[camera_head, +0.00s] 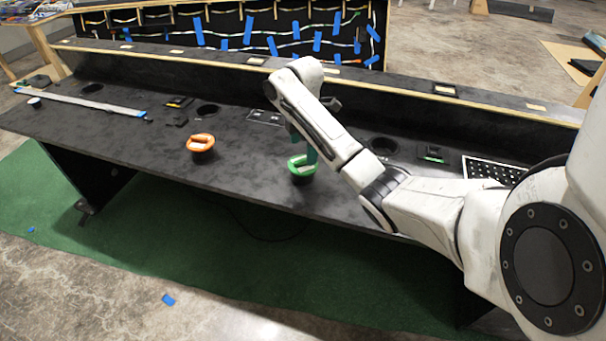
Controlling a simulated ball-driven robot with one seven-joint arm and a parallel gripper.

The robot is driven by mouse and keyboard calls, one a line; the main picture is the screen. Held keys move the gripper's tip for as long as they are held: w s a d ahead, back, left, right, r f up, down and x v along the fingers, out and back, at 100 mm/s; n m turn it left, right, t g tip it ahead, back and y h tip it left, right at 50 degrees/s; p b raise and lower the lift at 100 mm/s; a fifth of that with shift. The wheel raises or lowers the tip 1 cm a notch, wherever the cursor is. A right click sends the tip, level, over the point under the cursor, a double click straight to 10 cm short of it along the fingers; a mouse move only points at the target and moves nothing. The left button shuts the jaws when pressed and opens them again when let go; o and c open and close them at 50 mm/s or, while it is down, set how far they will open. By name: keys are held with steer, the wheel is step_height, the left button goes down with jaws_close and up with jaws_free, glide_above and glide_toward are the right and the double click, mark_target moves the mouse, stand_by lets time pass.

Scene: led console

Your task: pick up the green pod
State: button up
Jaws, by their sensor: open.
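The green pod (302,168) is on the black console top near its front edge, around the middle of the picture. It has a bright green rim or handle over a dark round base. My gripper (308,156) points down at the pod, its greenish fingers close above or around the pod's top. My white arm comes in from the right and covers part of the gripper. Whether the fingers touch the pod I cannot tell. The fingers are open.
An orange pod (201,143) sits to the left on the console (120,138). Round holes (383,145) and small black boxes (433,154) lie along the top. A raised ledge (180,58) runs behind. A metal bar (80,102) lies at the left. Green carpet (130,250) is below.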

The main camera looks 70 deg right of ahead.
mark_target(303, 159)
steer(key=shift+a+f, duration=0.15)
steer(key=shift+f, duration=2.6)
steer(key=shift+c, duration=0.3)
steer(key=c, duration=0.7)
steer(key=shift+o, duration=0.2)
steer(key=shift+r, duration=0.2)
